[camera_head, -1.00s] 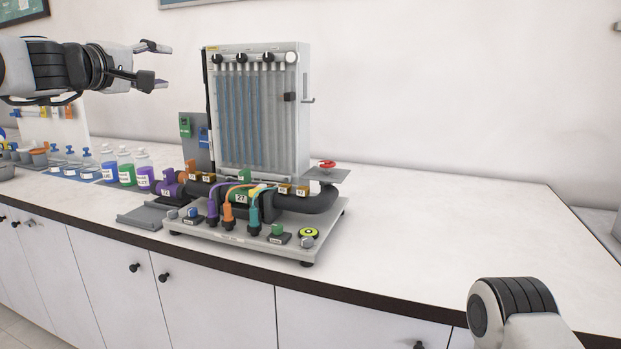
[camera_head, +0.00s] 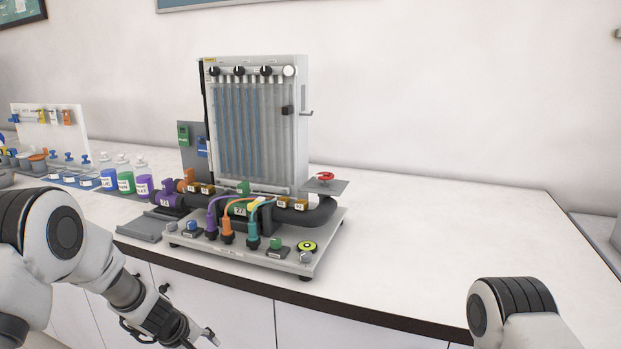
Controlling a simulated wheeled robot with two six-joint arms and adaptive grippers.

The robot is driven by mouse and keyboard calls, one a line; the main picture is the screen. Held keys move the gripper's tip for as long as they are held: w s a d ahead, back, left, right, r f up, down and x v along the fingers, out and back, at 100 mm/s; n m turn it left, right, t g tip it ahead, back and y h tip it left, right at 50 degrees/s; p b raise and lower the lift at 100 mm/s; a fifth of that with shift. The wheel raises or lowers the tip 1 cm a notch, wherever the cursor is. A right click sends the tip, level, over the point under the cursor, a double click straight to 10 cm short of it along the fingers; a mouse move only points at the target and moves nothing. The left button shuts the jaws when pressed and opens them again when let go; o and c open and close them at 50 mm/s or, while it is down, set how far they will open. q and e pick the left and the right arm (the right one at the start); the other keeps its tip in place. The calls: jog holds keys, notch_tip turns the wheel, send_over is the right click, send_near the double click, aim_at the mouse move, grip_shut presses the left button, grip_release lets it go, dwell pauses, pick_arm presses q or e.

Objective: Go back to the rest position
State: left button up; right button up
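My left gripper (camera_head: 186,338) hangs low at the bottom left, in front of the cabinet doors and below the counter edge. It points down and to the right. One fingertip shows near the bottom edge; the rest is partly cut off, so its opening is unclear. Of my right arm only a rounded joint (camera_head: 512,312) shows at the bottom right; its gripper is out of view. The manometer board (camera_head: 253,125) stands upright on its grey base plate (camera_head: 245,258) on the counter, apart from both arms.
The white counter (camera_head: 430,235) is clear to the right of the board. A red valve handle (camera_head: 326,176) sits at the board's right. Several bottles, such as the purple one (camera_head: 144,186), and a white rack (camera_head: 52,130) stand at the left. Cabinet doors (camera_head: 225,315) lie below.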

pick_arm(q)
jog(key=s+a+f+m+g+y+p, duration=0.1)
jog(key=s+f+m+g, duration=0.15)
jog(key=s+f, duration=0.9)
jog(key=s+f+m+g+y+p, duration=0.1)
jog(key=s+m, duration=0.5)
jog(key=s, duration=2)
jog(key=shift+s+d+f+m+g+y, duration=0.15)
jog(key=shift+f+m+g+y, duration=0.25)
jog(key=shift+f, duration=0.2)
